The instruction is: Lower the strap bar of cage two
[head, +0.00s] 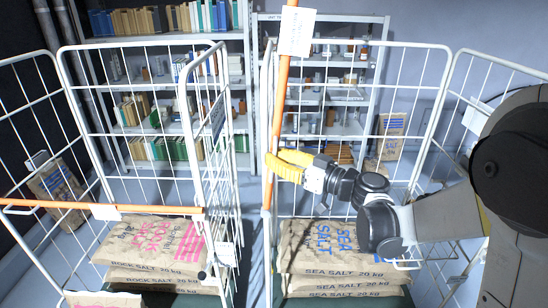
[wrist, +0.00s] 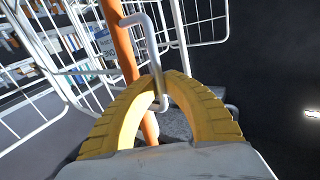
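The orange strap bar (head: 281,95) stands almost upright at the left front post of the right-hand cage (head: 362,43), with a white tag (head: 298,32) near its top. This cage holds sea salt sacks (head: 340,255). My gripper (head: 272,158) reaches in from the right to the bar. In the wrist view, the yellow fingertips (wrist: 163,82) close on the white bent handle (wrist: 149,42) beside the orange bar (wrist: 118,40). In the head view, the handle is mostly hidden by the fingers.
The left cage (head: 140,45) holds rock salt sacks (head: 150,245), with its orange bar (head: 150,210) lying level across the front. Shelves with books and boxes (head: 165,110) stand behind. A narrow gap separates the cages. Another brown sack (head: 390,128) is at the back right.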

